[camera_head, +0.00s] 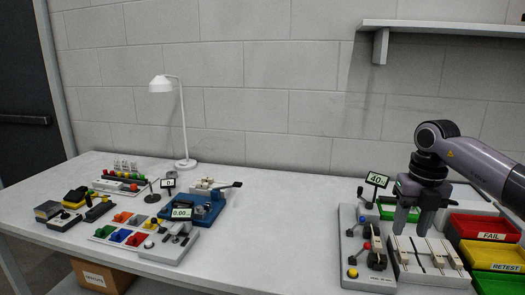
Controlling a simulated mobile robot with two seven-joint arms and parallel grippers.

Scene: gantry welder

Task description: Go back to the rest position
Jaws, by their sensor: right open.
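My right gripper (412,222) hangs from the arm that comes in from the right. Its two dark fingers point down and are apart, with nothing seen between them. It is above or just behind the grey fixture plate (430,271) with slots and small pale parts; whether it touches anything there I cannot tell. My left gripper does not show.
A grey control unit (367,281) with coloured knobs and a display (377,180) stands left of the gripper. Red (484,228) and yellow (492,255) bins stand at the right. A shelf (445,27) is above. A lamp (183,120) stands at the back. The table's middle (280,215) is clear.

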